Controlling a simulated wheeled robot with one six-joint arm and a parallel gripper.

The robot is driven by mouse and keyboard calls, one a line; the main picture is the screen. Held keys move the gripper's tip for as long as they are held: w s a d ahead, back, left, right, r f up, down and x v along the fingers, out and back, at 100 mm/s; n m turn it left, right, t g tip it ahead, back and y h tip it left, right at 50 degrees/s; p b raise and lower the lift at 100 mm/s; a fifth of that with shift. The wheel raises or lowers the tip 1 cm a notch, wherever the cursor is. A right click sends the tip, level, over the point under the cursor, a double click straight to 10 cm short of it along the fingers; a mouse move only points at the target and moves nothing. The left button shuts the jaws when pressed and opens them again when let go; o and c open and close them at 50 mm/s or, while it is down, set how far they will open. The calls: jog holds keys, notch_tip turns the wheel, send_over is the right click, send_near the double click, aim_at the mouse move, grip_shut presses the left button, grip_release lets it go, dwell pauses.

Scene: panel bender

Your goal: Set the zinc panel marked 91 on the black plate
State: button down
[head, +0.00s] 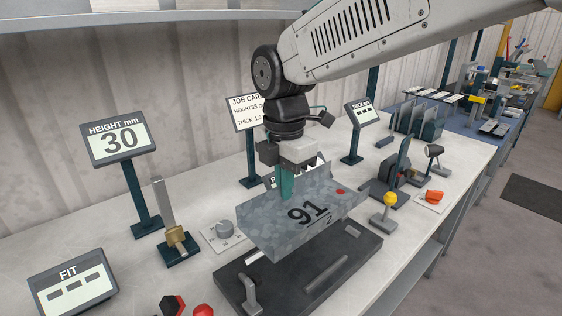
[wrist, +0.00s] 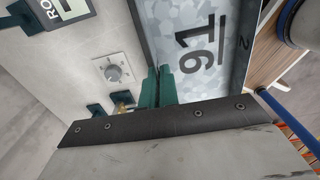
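The zinc panel marked 91 (head: 275,223) is a mottled grey sheet with bent-up edges, a small "2" and a red dot. In the wrist view the panel (wrist: 215,75) fills the upper middle. My gripper (head: 287,190) has teal fingers closed on its far upturned edge. In the wrist view the fingers (wrist: 158,88) are close together at the panel's edge. The black plate (head: 350,280) lies on the bench below the panel, and the panel seems to hang above it, slightly tilted. The panel hides the plate's far part.
A clamp lever (head: 250,294) stands at the plate's front left, and a bar (head: 326,272) lies on it. A yellow-knobbed lever (head: 389,205) is at the right. A dial (head: 223,230), a brass-based gauge (head: 176,238) and a HEIGHT display reading 30 (head: 120,140) are at the left.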

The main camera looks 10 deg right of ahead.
jog(key=shift+w+f, duration=0.2)
jog(key=shift+f, duration=2.3)
jog(key=shift+w+f, duration=0.2)
jog(key=shift+f, duration=2.25)
jog(key=shift+d+f, duration=0.1)
jog(key=shift+f, duration=1.3)
jog(key=c, duration=1.6)
grip_release()
jog(key=shift+r, duration=0.1)
notch_tip(320, 180, up, 8)
jog(key=shift+f, duration=0.2)
